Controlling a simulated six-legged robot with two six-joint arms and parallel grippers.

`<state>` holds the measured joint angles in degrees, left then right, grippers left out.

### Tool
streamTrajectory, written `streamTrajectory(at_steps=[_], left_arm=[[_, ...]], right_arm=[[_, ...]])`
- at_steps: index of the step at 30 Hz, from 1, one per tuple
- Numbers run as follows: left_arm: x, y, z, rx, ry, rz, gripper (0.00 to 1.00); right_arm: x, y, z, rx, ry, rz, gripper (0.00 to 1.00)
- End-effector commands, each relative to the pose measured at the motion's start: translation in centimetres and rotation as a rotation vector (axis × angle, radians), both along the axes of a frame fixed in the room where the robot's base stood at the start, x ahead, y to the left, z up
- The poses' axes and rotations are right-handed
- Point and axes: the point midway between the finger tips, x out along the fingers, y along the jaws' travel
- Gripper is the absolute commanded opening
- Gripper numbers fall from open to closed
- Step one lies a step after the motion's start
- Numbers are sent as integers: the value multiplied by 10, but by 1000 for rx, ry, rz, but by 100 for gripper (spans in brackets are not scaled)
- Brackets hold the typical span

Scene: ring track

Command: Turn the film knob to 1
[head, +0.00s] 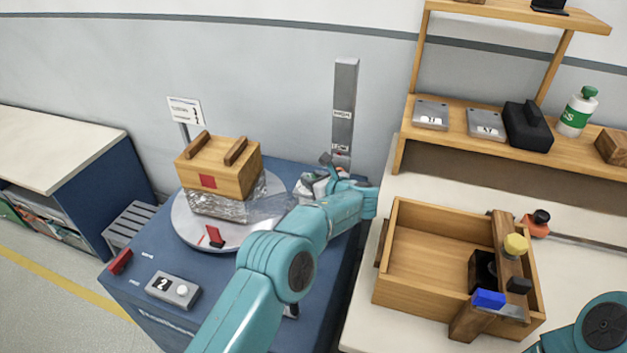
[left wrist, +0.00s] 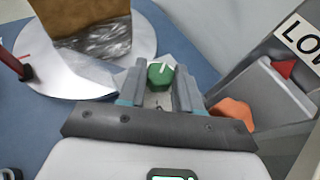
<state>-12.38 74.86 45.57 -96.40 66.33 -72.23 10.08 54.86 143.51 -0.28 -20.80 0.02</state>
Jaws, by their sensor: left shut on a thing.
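The green film knob (left wrist: 161,74) shows in the left wrist view, with a white mark on its top. My left gripper (left wrist: 159,88) has a finger on each side of it and is shut on it. In the head view my left gripper (head: 318,184) is at the back right of the blue machine table, and it hides the knob there. No numbers around the knob can be read. My right gripper is out of view; only part of my right arm shows at the lower right.
A round turntable (head: 186,225) carries a wooden box (head: 232,178) wrapped low down in film, left of my gripper. A grey post (head: 344,105) stands behind my gripper. A control box (head: 172,290) is at the front. A wooden tray (head: 425,255) stands on the right bench.

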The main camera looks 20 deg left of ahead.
Motion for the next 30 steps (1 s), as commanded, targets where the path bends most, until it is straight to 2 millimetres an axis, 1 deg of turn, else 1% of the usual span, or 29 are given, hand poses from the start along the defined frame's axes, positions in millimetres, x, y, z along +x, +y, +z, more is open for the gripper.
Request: streamTrajectory(at_steps=[9, 10, 12, 23, 26, 30], left_arm=[[0, 1, 1, 1, -1, 2, 3], [0, 1, 1, 1, -1, 2, 40], [0, 1, 1, 1, -1, 2, 59], [0, 1, 1, 1, 0, -19, 59], [-1, 2, 2, 2, 2, -61, 59], [-3, 4, 3, 1, 3, -163, 59]], right_arm=[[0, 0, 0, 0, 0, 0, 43], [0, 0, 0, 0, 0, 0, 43], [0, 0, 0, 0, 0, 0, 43], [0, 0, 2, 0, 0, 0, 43], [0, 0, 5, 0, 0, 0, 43], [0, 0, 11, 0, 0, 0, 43]])
